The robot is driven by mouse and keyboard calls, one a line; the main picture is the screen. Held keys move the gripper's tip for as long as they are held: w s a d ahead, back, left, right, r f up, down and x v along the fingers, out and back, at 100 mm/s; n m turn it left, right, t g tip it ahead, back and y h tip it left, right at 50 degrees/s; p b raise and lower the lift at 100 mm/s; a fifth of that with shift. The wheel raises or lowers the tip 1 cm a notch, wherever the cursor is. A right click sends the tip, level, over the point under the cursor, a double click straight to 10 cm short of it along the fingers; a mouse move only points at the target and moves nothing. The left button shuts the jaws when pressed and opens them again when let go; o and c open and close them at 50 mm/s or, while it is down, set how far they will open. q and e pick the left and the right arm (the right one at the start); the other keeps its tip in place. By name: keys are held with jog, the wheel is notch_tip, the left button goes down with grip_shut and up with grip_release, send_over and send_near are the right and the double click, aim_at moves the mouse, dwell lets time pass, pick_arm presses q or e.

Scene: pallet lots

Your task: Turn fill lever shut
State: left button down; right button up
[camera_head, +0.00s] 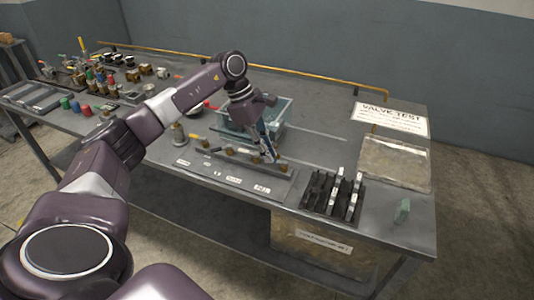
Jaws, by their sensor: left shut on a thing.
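A long grey valve panel (222,174) lies along the table's front edge, with several small brass valves and white labels in a row. The labels are too small to read surely. My left gripper (270,154) reaches down from above to the panel's right end. Its fingers are shut on a lever by the rightmost brass valve (283,168). The fingers hide most of that lever, so its exact angle cannot be told. My right gripper is out of view.
A clear greenish tank (284,108) stands just behind the gripper. A black rack (320,196) with pale upright pieces is to the right, near an empty tray (396,160) and a green block (403,211). A VALVE TEST sign (390,119) lies behind. Coloured parts crowd the left.

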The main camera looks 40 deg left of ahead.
pick_arm(q)
jog(key=shift+w+m, duration=0.25)
jog(key=shift+m, duration=0.15)
jog(key=c, duration=2)
grip_release()
jog(key=shift+a+r, duration=0.1)
jog(key=shift+r, duration=0.05)
jog(key=shift+v, duration=3.9)
